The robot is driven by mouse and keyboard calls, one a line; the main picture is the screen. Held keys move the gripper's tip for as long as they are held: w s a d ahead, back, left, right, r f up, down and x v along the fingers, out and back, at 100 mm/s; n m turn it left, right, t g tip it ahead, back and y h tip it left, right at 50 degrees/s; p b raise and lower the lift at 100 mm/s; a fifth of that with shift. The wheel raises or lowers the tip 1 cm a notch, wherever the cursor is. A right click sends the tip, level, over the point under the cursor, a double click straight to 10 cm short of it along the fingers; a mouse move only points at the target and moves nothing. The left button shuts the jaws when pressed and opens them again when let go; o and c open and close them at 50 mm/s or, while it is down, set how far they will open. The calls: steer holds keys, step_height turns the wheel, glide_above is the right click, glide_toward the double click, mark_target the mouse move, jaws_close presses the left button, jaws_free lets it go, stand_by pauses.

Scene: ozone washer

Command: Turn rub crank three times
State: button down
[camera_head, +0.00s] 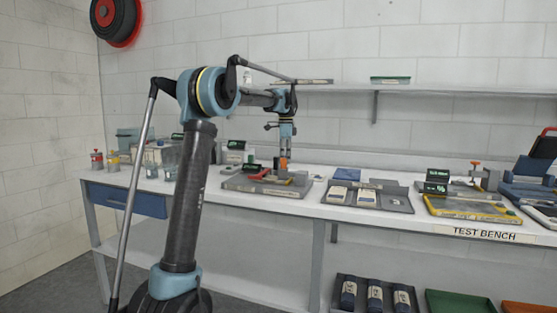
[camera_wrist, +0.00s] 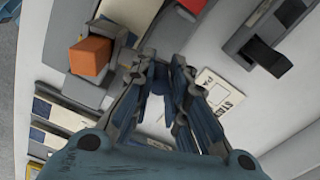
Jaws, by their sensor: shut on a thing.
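My gripper (camera_wrist: 167,66) points down at the bench, its dark blue-grey fingers drawn close together. It is shut on what appears to be the rub crank, but the fingers hide most of the held part. In the head view my gripper (camera_head: 284,152) is low over a grey test station (camera_head: 240,183) on the bench. An orange block (camera_wrist: 90,57) on a dark mount is left of the fingers in the wrist view. A white printed card (camera_wrist: 220,92) lies right of the fingers.
A grey tray (camera_head: 397,205) with white-labelled items and a yellow-framed station (camera_head: 470,212) stand to the right. Small bottles (camera_head: 97,160) and clear containers stand on the left of the bench (camera_head: 325,210). A wall shelf (camera_head: 430,91) runs behind.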

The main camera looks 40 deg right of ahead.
steer(key=shift+w+d, duration=0.1)
steer(key=shift+w, duration=0.1)
steer(key=c, duration=1.5)
jaws_free()
steer(key=shift+c, duration=0.2)
steer(key=shift+r, duration=0.1)
step_height(320, 180, up, 12)
